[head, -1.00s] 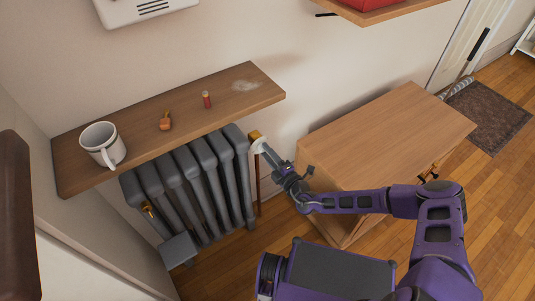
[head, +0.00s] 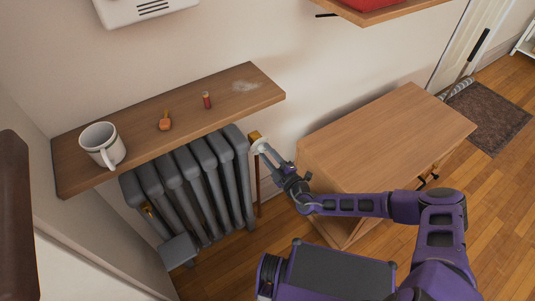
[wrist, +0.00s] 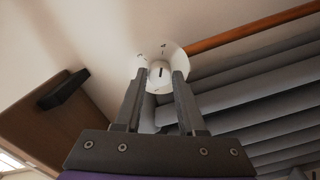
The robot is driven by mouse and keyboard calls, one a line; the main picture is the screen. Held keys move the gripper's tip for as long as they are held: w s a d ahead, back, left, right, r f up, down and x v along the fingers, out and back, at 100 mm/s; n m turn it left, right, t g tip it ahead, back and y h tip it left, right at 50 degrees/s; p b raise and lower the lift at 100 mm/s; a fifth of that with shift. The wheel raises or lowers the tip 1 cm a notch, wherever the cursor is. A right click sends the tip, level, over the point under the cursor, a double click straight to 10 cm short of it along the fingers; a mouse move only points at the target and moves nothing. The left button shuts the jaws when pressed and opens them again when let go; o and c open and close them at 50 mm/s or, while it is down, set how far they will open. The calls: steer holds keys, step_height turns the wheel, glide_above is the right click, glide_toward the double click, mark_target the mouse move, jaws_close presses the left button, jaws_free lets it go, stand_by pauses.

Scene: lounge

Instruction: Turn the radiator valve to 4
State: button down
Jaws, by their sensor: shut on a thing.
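The radiator valve is a white round dial at the right end of the grey radiator (head: 196,190). In the head view the valve (head: 258,145) sits just below the brass fitting, partly covered by my gripper (head: 266,149). In the wrist view the valve (wrist: 163,52) faces me, with a raised centre knob bearing a dark pointer line and small dark marks around its rim. The marks are too small to read surely. My gripper (wrist: 161,78) has one finger on each side of the centre knob and is shut on it.
A wooden shelf (head: 140,118) over the radiator holds a white mug (head: 102,146), a small orange-brown object (head: 165,121) and a small red cylinder (head: 207,100). A wooden cabinet (head: 385,135) stands close to the right of the valve, near my arm.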

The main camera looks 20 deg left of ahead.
steer(key=shift+f, duration=0.1)
steer(key=c, duration=0.5)
jaws_free()
steer(key=p+v, duration=0.1)
steer(key=v, duration=1.6)
steer(key=shift+s+p, duration=0.25)
steer(key=shift+p, duration=0.15)
steer(key=shift+d, duration=0.1)
